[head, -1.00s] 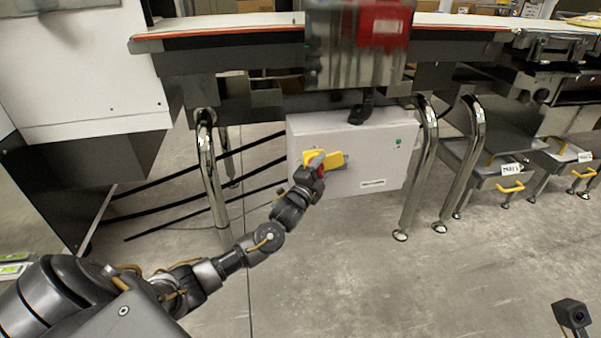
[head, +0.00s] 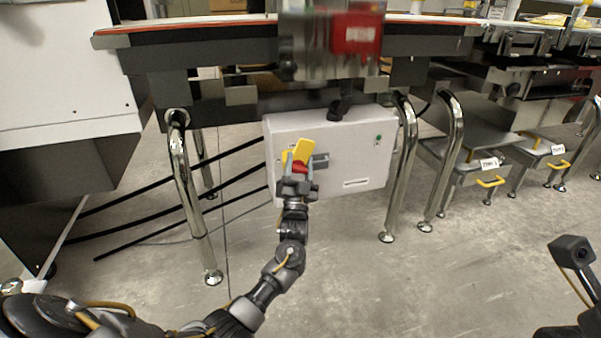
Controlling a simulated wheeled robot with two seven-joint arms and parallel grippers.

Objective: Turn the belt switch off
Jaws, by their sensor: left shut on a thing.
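The belt switch is on the front of a pale grey control box (head: 345,150) under the belt. Its yellow part (head: 304,150) stands steeply, leaning a little right, with a red part (head: 299,165) in front of it. My left gripper (head: 297,170) reaches up from below and is shut on the red part of the switch, its fingers hiding the lower portion. A grey piece (head: 320,161) juts out to the right of the switch. My right gripper's fingers are not visible; only a dark part of my right arm shows at the lower right.
A small green button (head: 378,138) is at the box's upper right. Shiny metal legs (head: 182,190) (head: 408,165) stand on both sides of the box. Black bars run behind at left. Grey drawers with yellow handles (head: 490,182) stand at right. The floor in front is clear.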

